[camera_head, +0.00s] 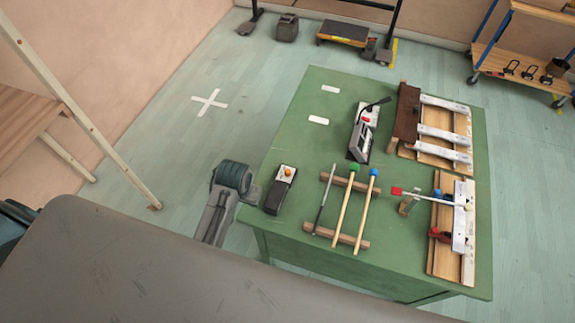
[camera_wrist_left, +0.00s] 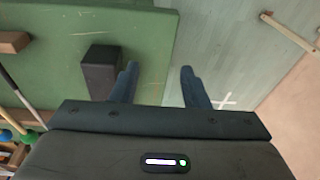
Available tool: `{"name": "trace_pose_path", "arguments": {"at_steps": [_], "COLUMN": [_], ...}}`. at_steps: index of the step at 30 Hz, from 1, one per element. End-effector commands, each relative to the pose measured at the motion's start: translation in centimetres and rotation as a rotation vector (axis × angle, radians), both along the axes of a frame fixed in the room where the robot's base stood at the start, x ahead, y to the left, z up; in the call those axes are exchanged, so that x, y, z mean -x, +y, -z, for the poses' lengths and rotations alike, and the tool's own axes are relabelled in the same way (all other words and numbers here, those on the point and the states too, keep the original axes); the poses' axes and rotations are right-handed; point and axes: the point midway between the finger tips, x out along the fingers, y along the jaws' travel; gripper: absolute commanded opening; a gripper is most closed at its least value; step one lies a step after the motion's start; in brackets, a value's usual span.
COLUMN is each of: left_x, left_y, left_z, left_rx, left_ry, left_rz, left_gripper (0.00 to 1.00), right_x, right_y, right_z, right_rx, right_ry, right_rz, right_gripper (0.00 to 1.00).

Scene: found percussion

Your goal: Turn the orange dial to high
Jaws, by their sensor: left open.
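The orange dial (camera_head: 288,171) sits on the pale end of a small dark box (camera_head: 277,195) near the left edge of the green table. In the left wrist view the dark box (camera_wrist_left: 101,72) lies just left of the fingers, and its dial cannot be made out. My left gripper (camera_wrist_left: 160,76) is open, with nothing between its fingers. In the head view, my left gripper (camera_head: 247,190) is beside the table's left edge, left of the box and apart from it; its fingers are partly hidden. My right gripper is not in view.
A rack with mallets (camera_head: 340,190) stands right of the box. Behind it is a grey device (camera_head: 362,135). Wooden boards with metal bars (camera_head: 440,150) line the table's right side. The green tabletop (camera_head: 310,100) is mostly bare at the back left.

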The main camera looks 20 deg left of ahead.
Motion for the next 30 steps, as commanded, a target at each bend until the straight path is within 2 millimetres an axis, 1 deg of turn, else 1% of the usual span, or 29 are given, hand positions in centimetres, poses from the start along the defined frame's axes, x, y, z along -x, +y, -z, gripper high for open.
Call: {"name": "trace_pose_path", "arguments": {"at_steps": [1, 5, 7, 9, 12, 15, 19, 22, 26, 30], "left_x": [-1.2, -4.3, -6.4, -8.7, -11.8, -13.9, -15.3, -15.6, -15.6, -15.5], "left_y": [-0.5, -1.8, -2.8, -4.0, -5.8, -7.2, -8.2, -8.5, -8.4, -8.4], "left_z": [-0.3, -1.1, -1.9, -3.0, -4.8, -6.3, -7.4, -7.3, -5.9, -3.2], "left_rx": [0.005, 0.019, 0.029, 0.037, 0.049, 0.056, 0.059, 0.059, 0.057, 0.056], "left_ry": [0.007, 0.035, 0.054, 0.075, 0.109, 0.134, 0.154, 0.161, 0.165, 0.165], "left_rz": [-0.002, -0.004, -0.003, 0.001, 0.012, 0.024, 0.033, 0.036, 0.036, 0.036], "left_gripper": [0.41, 0.41, 0.41, 0.41, 0.41, 0.41, 0.41, 0.41, 0.41, 0.41], "right_x": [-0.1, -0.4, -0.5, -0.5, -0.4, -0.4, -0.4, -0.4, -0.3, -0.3], "right_y": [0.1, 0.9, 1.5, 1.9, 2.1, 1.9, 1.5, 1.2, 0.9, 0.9], "right_z": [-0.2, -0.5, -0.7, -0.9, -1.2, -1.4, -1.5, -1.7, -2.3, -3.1], "right_rx": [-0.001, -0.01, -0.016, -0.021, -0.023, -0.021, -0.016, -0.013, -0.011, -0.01], "right_ry": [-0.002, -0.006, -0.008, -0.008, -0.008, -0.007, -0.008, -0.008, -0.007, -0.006], "right_rz": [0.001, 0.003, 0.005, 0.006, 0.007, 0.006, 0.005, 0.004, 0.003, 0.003], "right_gripper": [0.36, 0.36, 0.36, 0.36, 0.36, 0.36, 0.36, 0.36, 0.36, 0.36]}}
